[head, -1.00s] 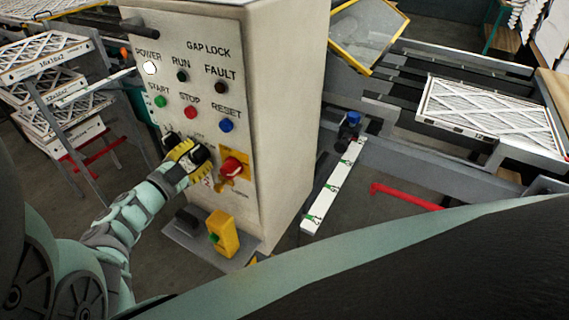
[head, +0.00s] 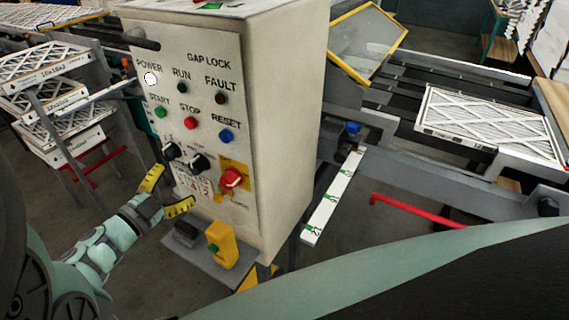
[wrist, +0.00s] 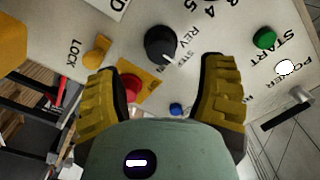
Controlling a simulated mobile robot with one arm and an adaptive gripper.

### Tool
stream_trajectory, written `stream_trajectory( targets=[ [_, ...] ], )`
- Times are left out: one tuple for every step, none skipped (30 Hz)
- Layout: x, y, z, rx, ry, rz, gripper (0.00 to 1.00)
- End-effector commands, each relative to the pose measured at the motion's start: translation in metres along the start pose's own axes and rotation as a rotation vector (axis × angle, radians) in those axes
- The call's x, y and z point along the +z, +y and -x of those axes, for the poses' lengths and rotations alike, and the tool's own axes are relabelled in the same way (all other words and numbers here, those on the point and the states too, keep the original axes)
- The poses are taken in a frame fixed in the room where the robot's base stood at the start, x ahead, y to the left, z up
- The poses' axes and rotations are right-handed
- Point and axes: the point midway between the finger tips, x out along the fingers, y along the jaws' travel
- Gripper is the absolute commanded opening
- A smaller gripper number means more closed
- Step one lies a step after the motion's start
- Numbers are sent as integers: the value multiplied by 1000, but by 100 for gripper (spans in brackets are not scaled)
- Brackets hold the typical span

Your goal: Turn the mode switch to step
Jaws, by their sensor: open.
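Two black knobs sit side by side on the control panel, a left one (head: 171,151) and a right one (head: 199,163). Their small labels are too blurred in the head view to tell which is the mode switch. In the wrist view one black knob (wrist: 160,43) has a white pointer towards the lower right, near lettering that reads like "REV". My gripper (head: 165,192) is open and empty, below and left of the knobs, apart from the panel. Its two yellow fingers are spread in the wrist view (wrist: 155,82), with that knob beyond the gap.
A red switch (head: 232,178) on a yellow plate is right of the knobs. Green (head: 160,112), red (head: 190,123) and blue (head: 226,136) buttons are above. A yellow box (head: 222,244) stands at the cabinet's foot. A filter rack (head: 75,165) stands at left.

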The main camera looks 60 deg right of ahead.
Motion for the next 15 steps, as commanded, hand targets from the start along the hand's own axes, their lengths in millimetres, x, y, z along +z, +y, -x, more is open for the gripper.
stream_trajectory(
  targets=[
    [1,0,11,-3,-5,1,70],
    [1,0,17,-3,-6,1,70],
    [2,0,24,-3,-7,2,70],
    [2,0,29,-3,-7,2,70],
    [2,0,33,-3,-7,2,70],
    [1,0,38,-2,-5,2,70],
    [1,0,41,-1,-4,2,70],
    [1,0,44,-2,-3,2,70],
    [1,0,46,-2,-3,2,70],
    [1,0,48,-3,-2,2,70],
    [1,0,49,-3,-2,2,70],
    [0,0,50,-3,-2,2,70],
    [0,0,51,-3,-2,1,70],
    [0,-1,51,-3,-2,1,70],
    [0,-1,51,-3,-1,1,70]
  ],
)
